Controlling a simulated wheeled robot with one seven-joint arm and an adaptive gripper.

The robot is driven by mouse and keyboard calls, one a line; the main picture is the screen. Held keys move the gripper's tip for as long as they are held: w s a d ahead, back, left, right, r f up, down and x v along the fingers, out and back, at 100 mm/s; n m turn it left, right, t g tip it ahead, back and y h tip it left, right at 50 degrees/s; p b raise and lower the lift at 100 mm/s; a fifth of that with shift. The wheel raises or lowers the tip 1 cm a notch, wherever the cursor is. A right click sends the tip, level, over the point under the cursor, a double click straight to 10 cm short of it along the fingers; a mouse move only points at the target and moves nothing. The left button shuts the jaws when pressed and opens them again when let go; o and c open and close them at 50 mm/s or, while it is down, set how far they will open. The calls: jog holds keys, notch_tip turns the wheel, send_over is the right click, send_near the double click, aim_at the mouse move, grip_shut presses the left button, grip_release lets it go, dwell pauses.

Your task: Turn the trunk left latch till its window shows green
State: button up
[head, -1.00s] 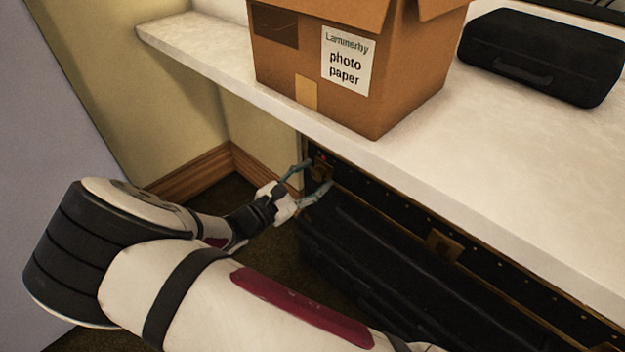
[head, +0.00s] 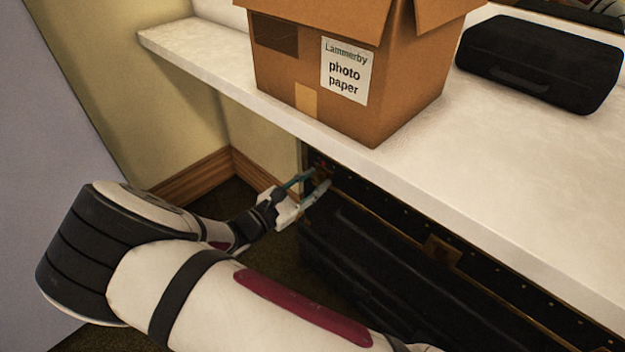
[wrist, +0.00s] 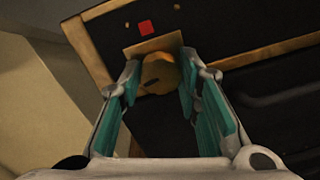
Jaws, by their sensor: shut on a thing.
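The trunk (head: 400,229) is black with brass edging and stands under the white counter. Its left latch (wrist: 160,72) is a round brass knob on a brass plate, seen in the wrist view. A small window (wrist: 146,27) above the plate shows red. My gripper (wrist: 160,85) has its teal-padded fingers on either side of the knob, shut on it. In the head view my gripper (head: 312,184) reaches the trunk's left end under the counter edge, and the fingers partly hide the latch there.
A cardboard box (head: 415,90) labelled photo paper and a black case (head: 540,62) stand on the white counter (head: 480,190), which overhangs the trunk. A second brass latch (head: 441,250) sits farther right. A wall with wooden skirting (head: 205,177) is at the left.

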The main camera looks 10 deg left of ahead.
jog(key=n+p, duration=0.5)
jog(key=n, duration=0.3)
jog(key=shift+p, duration=0.35)
jog(key=n+p, duration=0.1)
jog(key=n, duration=0.3)
jog(key=shift+f, duration=0.1)
jog(key=shift+n+t+p, duration=0.3)
jog(key=shift+n+p, duration=0.1)
jog(key=shift+n, duration=1.7)
jog(key=o, duration=1.1)
jog(key=shift+o, duration=0.2)
jog(key=v, duration=1.2)
